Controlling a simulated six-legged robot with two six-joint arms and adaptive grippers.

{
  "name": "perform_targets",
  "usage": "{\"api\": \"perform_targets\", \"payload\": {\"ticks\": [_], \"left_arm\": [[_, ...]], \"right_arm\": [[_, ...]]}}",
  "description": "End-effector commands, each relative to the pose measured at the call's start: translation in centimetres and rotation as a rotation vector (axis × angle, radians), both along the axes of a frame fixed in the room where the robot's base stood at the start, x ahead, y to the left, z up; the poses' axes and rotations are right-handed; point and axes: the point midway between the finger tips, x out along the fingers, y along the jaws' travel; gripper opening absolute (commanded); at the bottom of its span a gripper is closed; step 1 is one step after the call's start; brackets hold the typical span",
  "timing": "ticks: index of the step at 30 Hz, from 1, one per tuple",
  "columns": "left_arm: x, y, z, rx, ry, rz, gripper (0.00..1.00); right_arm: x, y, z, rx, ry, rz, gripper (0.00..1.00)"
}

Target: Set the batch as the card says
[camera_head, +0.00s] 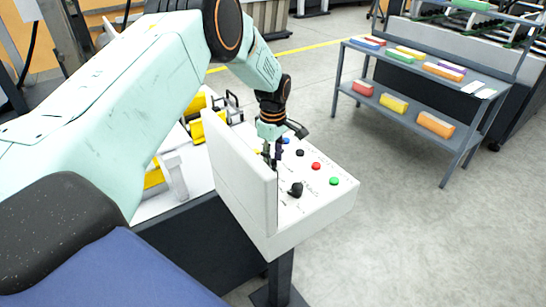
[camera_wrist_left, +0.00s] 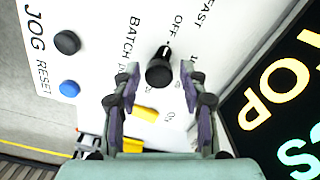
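The control box (camera_head: 318,205) carries buttons and knobs on its sloping white top. In the left wrist view a black knob (camera_wrist_left: 160,70) stands near the words BATCH and OFF, with a pale mark on it. My left gripper (camera_wrist_left: 160,80) is open, with one finger on each side of this knob; contact cannot be told. In the head view the left gripper (camera_head: 271,152) is low over the box's far left part and hides that knob. Another black knob (camera_head: 296,189) is nearer. I cannot identify a readable card. My right gripper is not in view.
Black (camera_head: 300,153), blue (camera_head: 285,140), red (camera_head: 316,166) and green (camera_head: 334,181) buttons sit close by. An upright panel (camera_head: 240,175) stands along the box's left side; its dark face (camera_wrist_left: 285,90) has large letters. A shelf (camera_head: 425,100) holds coloured stacks. The floor between is clear.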

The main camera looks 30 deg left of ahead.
Motion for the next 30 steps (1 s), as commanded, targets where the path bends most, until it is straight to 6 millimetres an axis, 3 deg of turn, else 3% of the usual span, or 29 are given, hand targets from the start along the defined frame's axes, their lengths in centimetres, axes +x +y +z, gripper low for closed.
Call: {"api": "perform_targets", "payload": {"ticks": [14,23,30], "left_arm": [[-0.01,0.06,0.00,0.001,0.000,0.000,0.00],[0.02,-0.04,0.04,-0.001,-0.001,-0.035,0.00],[0.03,-0.05,0.05,-0.001,0.001,-0.174,0.00]], "right_arm": [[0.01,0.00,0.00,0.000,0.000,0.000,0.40],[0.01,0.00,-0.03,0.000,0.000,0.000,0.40],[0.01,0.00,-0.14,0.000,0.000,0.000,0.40]]}}
